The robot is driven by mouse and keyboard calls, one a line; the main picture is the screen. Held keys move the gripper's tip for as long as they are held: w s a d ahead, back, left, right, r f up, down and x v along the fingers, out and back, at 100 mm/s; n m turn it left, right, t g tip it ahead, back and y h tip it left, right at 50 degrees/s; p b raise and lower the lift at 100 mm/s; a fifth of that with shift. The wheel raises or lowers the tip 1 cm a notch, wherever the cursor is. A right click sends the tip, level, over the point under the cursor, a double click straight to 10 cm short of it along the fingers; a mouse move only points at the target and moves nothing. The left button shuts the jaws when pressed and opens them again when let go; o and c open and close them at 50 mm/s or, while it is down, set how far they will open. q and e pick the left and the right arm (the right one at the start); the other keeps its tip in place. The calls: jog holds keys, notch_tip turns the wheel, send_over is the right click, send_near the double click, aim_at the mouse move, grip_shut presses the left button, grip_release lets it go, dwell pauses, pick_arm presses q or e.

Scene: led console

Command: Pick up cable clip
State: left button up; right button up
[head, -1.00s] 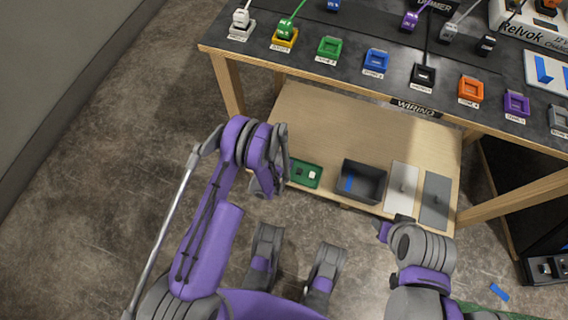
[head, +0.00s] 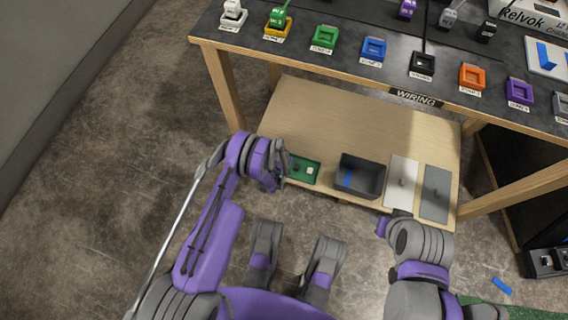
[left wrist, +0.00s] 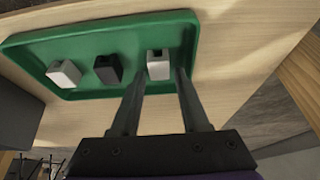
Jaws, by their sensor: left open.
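Cable clips sit in a row on a green tray (left wrist: 100,35) in the left wrist view: a white clip (left wrist: 158,64) at the right, a black clip (left wrist: 108,69) in the middle and another white clip (left wrist: 64,74) at the left. My left gripper (left wrist: 160,76) is open, with its fingertips on either side of the right white clip. I cannot tell whether they touch it. In the head view the tray (head: 296,178) lies on the lower shelf, partly behind my left wrist. My right arm is at the right of the head view; its fingers are not clearly visible.
The wooden lower shelf (head: 330,115) also holds a dark grey bin (head: 372,178) with something blue inside, and two flat plates, light (head: 402,180) and dark grey (head: 436,190). The dark tabletop (head: 300,62) with coloured sockets overhangs the shelf. A blue piece (head: 501,286) lies on the floor.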

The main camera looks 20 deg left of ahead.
pick_arm(q)
grip_shut()
